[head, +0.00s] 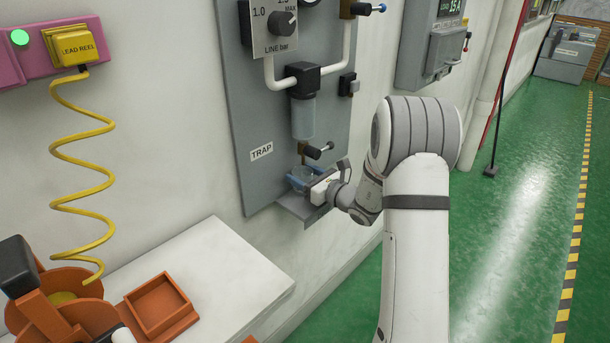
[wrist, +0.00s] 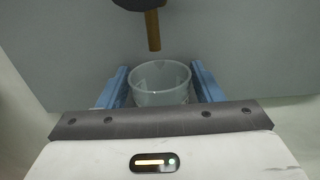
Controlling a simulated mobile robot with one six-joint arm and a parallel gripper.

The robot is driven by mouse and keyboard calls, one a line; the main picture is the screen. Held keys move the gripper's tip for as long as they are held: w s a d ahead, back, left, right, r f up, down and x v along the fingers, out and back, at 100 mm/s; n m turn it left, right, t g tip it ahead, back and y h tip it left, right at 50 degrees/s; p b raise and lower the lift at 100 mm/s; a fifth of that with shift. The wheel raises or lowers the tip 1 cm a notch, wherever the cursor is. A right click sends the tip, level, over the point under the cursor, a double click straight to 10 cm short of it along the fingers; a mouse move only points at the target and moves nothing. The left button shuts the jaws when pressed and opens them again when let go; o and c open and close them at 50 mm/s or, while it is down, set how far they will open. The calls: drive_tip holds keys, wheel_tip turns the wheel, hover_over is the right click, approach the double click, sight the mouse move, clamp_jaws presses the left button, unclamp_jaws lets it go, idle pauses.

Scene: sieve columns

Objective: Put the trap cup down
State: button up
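The trap cup (wrist: 160,86) is a clear, open-topped, upright cup in the wrist view. My gripper (wrist: 160,82) has one blue finger on each side of it, both against its wall, so it is shut on the cup. In the head view the cup (head: 299,174) shows small and bluish, partly hidden by my gripper (head: 305,180). It is in front of the grey panel, below the trap's drain valve, at a small grey shelf (head: 294,210). I cannot tell whether its base touches the shelf. The cup looks empty.
A brass drain tube (wrist: 153,30) hangs just above and behind the cup. The trap bowl (head: 303,118) and black valve handle (head: 318,151) are above my gripper. A white bench (head: 225,262) with an orange tray (head: 160,305) stands at lower left.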

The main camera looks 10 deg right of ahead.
drive_tip(key=shift+o, duration=1.3)
drive_tip(key=shift+r, duration=0.1)
drive_tip(key=shift+d+r, duration=0.1)
drive_tip(key=shift+r, duration=0.05)
drive_tip(key=v, duration=1.2)
